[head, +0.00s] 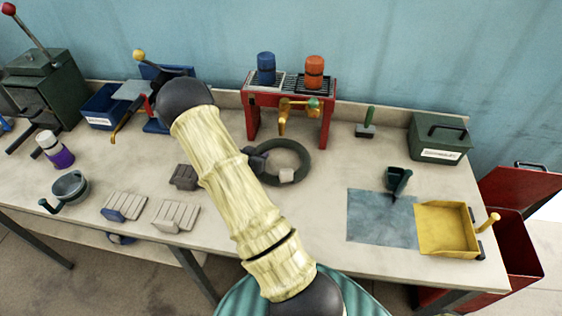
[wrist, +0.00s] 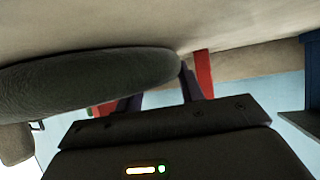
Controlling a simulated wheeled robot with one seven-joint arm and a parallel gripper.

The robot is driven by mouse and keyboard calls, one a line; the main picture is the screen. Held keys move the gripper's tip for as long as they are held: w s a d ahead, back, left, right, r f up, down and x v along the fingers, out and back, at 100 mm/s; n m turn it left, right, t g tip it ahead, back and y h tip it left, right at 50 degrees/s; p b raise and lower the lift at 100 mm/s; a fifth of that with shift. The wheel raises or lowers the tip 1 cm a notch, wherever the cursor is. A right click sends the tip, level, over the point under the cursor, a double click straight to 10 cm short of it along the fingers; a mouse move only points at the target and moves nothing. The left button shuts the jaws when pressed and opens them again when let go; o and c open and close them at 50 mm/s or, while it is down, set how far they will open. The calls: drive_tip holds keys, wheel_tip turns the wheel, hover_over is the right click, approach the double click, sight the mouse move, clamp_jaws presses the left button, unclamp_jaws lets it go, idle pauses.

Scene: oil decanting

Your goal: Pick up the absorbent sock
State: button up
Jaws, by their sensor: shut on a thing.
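The absorbent sock is a dark green ring with a pale tag (head: 287,176), near the middle of the bench in the head view. It shows large in the wrist view as a thick dark roll (wrist: 90,78) across the upper left. My gripper (head: 261,157) is at the ring's left side, shut on the sock, partly hidden behind my pale-sleeved arm. In the wrist view my fingers (wrist: 160,88) meet the roll near its right end. I cannot tell whether the ring is clear of the bench.
A red stand (head: 254,122) with blue and orange canisters is behind the ring. A green box (head: 437,140), yellow dustpan (head: 440,228), dark scoop (head: 397,180) and blue-grey mat (head: 372,222) are to the right. Ribbed pads (head: 175,214) lie front left.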

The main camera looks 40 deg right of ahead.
drive_tip(key=shift+s+a+r+b, duration=0.1)
drive_tip(key=shift+a+r+b, duration=0.1)
drive_tip(key=shift+r+b, duration=0.2)
clamp_jaws()
wheel_tip(320, 180, up, 6)
drive_tip(key=shift+a+r+b, duration=0.15)
drive_tip(key=shift+r+b, duration=0.05)
drive_tip(key=shift+b, duration=0.2)
drive_tip(key=s+a+p, duration=0.3)
drive_tip(key=s+a, duration=0.9)
drive_tip(key=a, duration=0.2)
drive_tip(key=shift+s+a, duration=0.3)
drive_tip(key=shift+s, duration=0.1)
drive_tip(key=shift+f, duration=0.1)
